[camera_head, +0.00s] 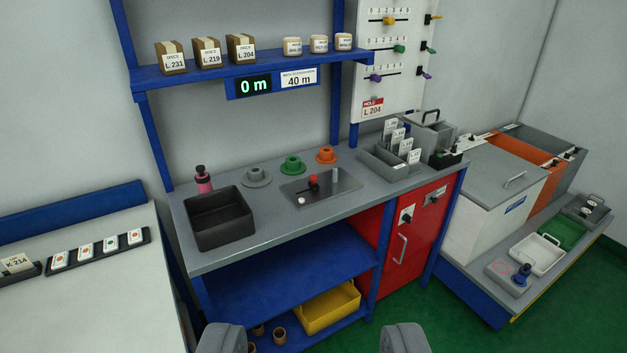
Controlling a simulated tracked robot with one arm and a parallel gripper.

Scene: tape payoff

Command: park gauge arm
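A grey metal plate (345,187) lies on the workbench. It carries a small red-topped part (313,181), a pale round button (301,200) and a short grey post (335,174). A thin arm seems to lie by the red part; it is too small to tell its exact position, and I cannot tell for certain which part is the gauge arm. My gripper (312,340) is open and empty at the bottom edge, its two fingers wide apart, well in front of the bench and away from the plate.
A black bin (222,238) and a pink bottle (203,180) stand left of the plate. Grey (257,177), green (292,166) and orange (326,156) flanged hubs stand behind it. A grey card holder (378,162) stands right. The shelf display (254,86) reads 0 m.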

